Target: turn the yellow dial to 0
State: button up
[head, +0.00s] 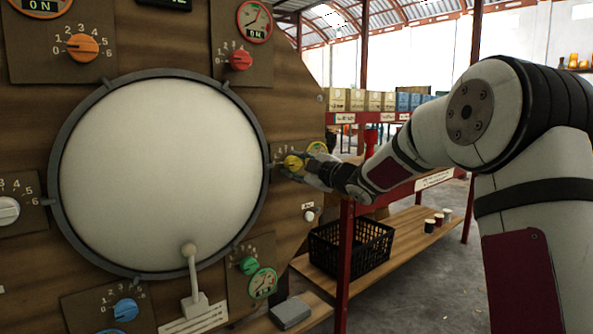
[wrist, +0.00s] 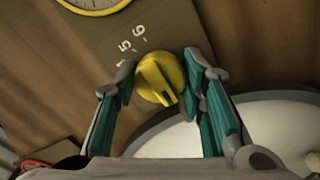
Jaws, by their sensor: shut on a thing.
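The yellow dial (head: 293,163) sits on a small brown plate to the right of the big white drum head in the head view. In the wrist view the yellow dial (wrist: 160,80) lies between the two teal-padded fingers. The digits 5 and 6 show above it; the other digits are hidden or out of view. My gripper (head: 306,168) reaches it from the right and covers part of its plate. In the wrist view my gripper (wrist: 158,82) is shut on the dial. I cannot tell which number the dial points to.
The white drum head (head: 160,170) fills the panel's middle. Orange (head: 82,47), red (head: 239,60), green (head: 249,265), blue (head: 125,309) and white (head: 8,210) dials surround it. A lever (head: 191,275) stands below. A red-framed shelf with a black crate (head: 351,248) is at right.

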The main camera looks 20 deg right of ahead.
dwell(0.4)
jog(key=o, duration=1.2)
jog(key=v, duration=1.2)
